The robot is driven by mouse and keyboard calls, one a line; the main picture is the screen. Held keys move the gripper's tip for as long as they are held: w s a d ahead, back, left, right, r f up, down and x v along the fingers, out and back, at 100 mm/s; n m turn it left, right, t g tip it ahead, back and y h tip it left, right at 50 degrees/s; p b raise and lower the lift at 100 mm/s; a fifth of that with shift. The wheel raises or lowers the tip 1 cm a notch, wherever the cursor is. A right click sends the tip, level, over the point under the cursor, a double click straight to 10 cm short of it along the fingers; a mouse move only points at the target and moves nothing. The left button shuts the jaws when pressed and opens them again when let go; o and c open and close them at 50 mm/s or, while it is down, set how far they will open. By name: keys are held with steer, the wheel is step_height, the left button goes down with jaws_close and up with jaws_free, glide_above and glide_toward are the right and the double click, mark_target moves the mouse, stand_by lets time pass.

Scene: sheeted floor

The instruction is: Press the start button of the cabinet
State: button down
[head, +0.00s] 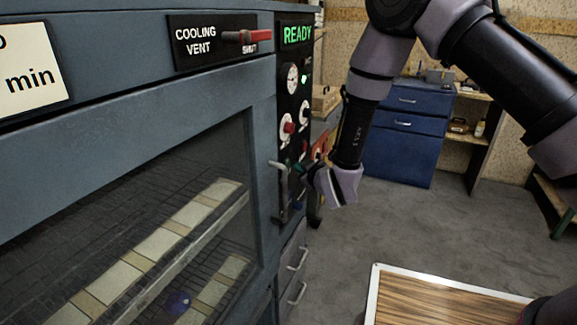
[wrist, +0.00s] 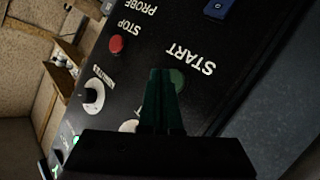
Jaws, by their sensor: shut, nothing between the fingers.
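The cabinet (head: 262,75) fills the left of the head view, with a dark control panel (head: 292,100) on its right edge. In the wrist view the panel carries a green round button (wrist: 178,80) beside the word START, partly covered by my fingers. My gripper (wrist: 162,72) is shut and empty, its fingertips over or just beside the green button. I cannot tell whether they touch it. In the head view my gripper (head: 306,172) points left at the lower part of the panel, near the door handle (head: 282,180).
A red button (wrist: 117,43) marked STOP sits near START, with a white knob (wrist: 94,97) and a blue switch (wrist: 219,8) around. A wooden-topped table (head: 450,295) stands at front right.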

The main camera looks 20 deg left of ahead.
steer(key=shift+a, duration=0.2)
steer(key=shift+a, duration=0.25)
steer(key=shift+a, duration=0.4)
stand_by(0.7)
stand_by(0.4)
steer(key=shift+d, duration=0.8)
steer(key=shift+d, duration=0.1)
steer(key=d, duration=0.5)
steer(key=shift+s, duration=0.2)
stand_by(0.4)
